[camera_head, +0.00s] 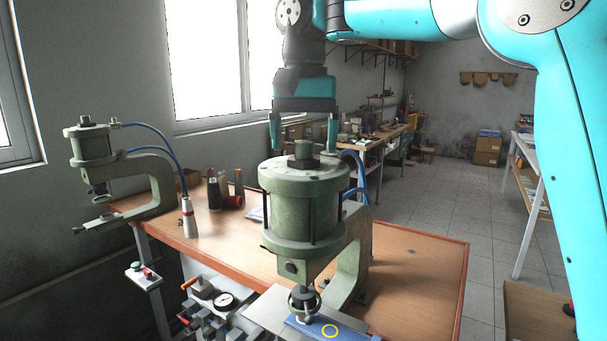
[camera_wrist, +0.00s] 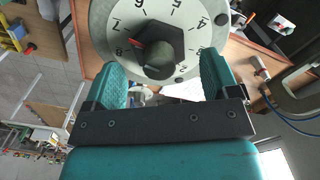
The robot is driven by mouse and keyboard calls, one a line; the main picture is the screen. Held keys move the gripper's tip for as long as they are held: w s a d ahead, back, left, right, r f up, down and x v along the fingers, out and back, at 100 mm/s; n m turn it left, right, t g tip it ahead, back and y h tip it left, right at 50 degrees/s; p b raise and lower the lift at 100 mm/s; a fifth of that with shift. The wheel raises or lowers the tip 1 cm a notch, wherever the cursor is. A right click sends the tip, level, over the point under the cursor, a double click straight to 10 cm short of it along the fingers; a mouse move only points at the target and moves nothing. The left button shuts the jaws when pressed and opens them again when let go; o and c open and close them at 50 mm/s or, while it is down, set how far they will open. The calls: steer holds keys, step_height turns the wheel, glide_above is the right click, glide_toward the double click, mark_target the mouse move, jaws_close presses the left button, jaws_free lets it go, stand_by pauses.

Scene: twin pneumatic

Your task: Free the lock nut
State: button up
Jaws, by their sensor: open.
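The near green press has a cylinder (camera_head: 300,200) with a dark hexagonal lock nut (camera_head: 292,163) on its top. A round stem end (camera_head: 304,146) rises from the nut. In the wrist view the dark nut (camera_wrist: 176,34) and the round stem end (camera_wrist: 158,62) sit at the centre of a pale numbered dial (camera_wrist: 120,22) with a red mark at its left. My gripper (camera_head: 304,138) points down over the cylinder top, open and empty. In the wrist view its two green fingers (camera_wrist: 161,75) are spread wide, on either side of the stem end in the picture. I cannot tell whether they touch anything.
A second green press (camera_head: 92,147) stands at the left on the wooden bench (camera_head: 415,265). Blue air hoses (camera_head: 363,175) run beside the near cylinder. Bottles (camera_head: 214,192) stand between the presses. A blue plate (camera_head: 310,325) with a yellow ring lies under the near ram.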

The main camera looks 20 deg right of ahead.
steer(key=shift+f+b, duration=0.65)
steer(key=shift+f, duration=0.4)
steer(key=shift+c, duration=0.5)
steer(key=c, duration=0.8)
steer(key=shift+c, duration=0.2)
steer(key=shift+n, duration=0.3)
steer(key=n, duration=0.5)
steer(key=shift+a+n, duration=0.1)
steer(key=shift+n, duration=0.2)
steer(key=n, duration=0.5)
steer(key=shift+a+n, duration=0.1)
steer(key=shift+n, duration=0.2)
